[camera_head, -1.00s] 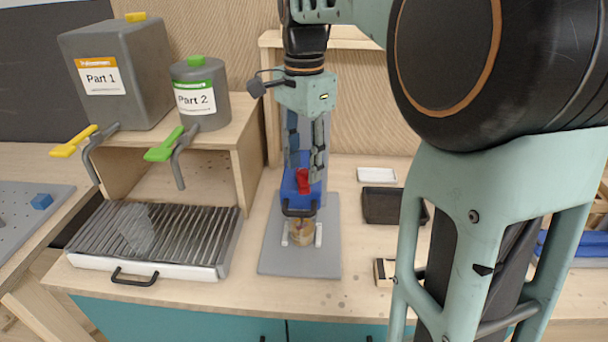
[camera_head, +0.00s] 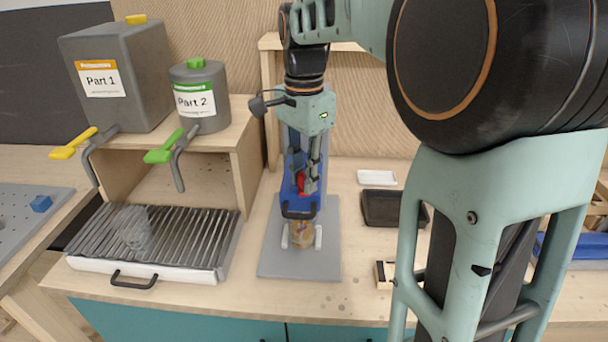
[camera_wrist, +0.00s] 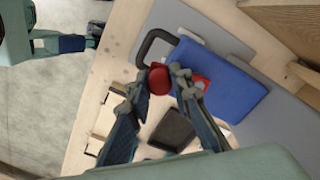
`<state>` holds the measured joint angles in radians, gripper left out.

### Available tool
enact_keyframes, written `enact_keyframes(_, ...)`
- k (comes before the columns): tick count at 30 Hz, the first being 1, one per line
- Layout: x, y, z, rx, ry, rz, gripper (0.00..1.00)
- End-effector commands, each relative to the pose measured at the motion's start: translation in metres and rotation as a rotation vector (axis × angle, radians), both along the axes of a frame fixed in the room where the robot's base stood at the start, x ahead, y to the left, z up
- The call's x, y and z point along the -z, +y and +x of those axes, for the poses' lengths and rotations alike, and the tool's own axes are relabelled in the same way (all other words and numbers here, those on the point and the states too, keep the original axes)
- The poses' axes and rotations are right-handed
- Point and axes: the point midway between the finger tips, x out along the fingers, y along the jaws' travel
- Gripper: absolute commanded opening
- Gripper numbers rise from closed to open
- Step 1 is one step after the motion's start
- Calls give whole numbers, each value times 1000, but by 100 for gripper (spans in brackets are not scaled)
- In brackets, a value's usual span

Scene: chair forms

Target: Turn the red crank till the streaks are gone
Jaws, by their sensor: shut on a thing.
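The red crank (camera_head: 301,182) sits on the front of the blue mixer head (camera_head: 291,163), which has a black handle at its front. My gripper (camera_head: 308,180) points down at the crank with its fingers around it. In the wrist view my gripper (camera_wrist: 164,80) is shut on the red knob (camera_wrist: 159,79) of the crank, beside the blue housing (camera_wrist: 222,82). A cup (camera_head: 302,234) with tan and brownish contents stands below the mixer head on the grey base plate (camera_head: 280,262). Streaks in the cup are too small to judge.
At left, a grey Part 1 tank (camera_head: 130,75) and Part 2 tank (camera_head: 200,98) stand on a wooden shelf above a slatted drip tray (camera_head: 150,243) holding a clear cup (camera_head: 132,226). At right are a black tray (camera_head: 380,207) and a white tray (camera_head: 377,177).

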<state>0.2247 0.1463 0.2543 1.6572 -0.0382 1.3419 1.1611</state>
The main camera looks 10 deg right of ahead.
Motion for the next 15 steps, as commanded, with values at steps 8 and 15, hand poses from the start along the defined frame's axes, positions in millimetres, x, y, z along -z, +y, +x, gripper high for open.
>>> enact_keyframes(8,-1,-3,-1,-50,1,0,0)
enact_keyframes(15,-2,-11,-1,-201,2,1,0)
